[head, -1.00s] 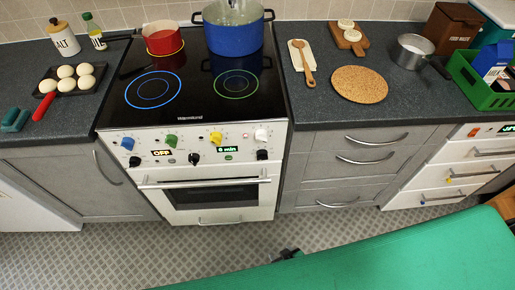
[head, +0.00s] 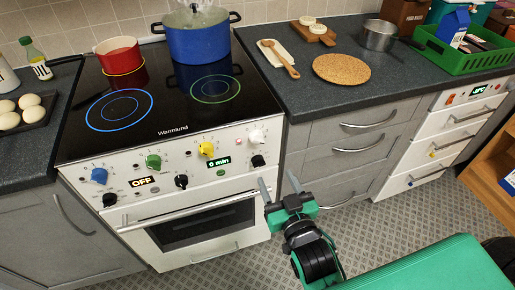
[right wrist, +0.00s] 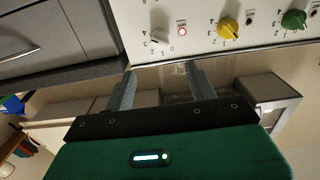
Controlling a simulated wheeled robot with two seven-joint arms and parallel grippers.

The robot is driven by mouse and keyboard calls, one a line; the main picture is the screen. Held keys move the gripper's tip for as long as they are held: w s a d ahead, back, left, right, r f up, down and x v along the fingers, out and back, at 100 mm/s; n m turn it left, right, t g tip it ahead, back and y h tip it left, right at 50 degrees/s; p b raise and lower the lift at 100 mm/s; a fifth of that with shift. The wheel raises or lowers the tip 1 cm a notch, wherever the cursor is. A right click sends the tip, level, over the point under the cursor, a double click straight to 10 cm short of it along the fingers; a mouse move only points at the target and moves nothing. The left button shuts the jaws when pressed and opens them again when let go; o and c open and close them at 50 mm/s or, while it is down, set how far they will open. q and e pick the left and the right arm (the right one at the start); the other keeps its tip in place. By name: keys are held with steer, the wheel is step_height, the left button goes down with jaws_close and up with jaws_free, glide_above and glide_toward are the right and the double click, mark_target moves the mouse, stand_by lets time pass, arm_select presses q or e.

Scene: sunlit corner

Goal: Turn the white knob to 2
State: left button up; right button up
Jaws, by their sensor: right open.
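The white knob (head: 257,136) is at the upper right of the white stove panel, with a small lit red lamp just left of it. In the right wrist view the white knob (right wrist: 158,39) is ringed by small numbers; I cannot tell which one it points to. My right gripper (head: 278,181) is open and empty, below and slightly right of the knob, in front of the stove, apart from it. In the right wrist view its two fingers (right wrist: 159,72) stand wide apart, with the knob beyond the fingertips. My left gripper is out of view.
Yellow (head: 207,148), green (head: 153,161) and blue (head: 99,175) knobs share the panel, with black knobs below. A blue pot (head: 199,43) and a red pan (head: 118,56) stand on the cooktop. The oven handle (head: 190,209) sticks out below the panel.

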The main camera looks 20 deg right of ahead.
mark_target(257, 139)
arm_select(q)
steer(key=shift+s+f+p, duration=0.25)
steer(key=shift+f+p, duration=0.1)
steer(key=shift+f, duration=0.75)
arm_select(e)
steer(key=w, duration=1.3)
steer(key=shift+w+a, duration=0.2)
steer(key=shift+w, duration=0.15)
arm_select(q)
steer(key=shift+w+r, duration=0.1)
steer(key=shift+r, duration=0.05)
arm_select(e)
steer(key=c, duration=1)
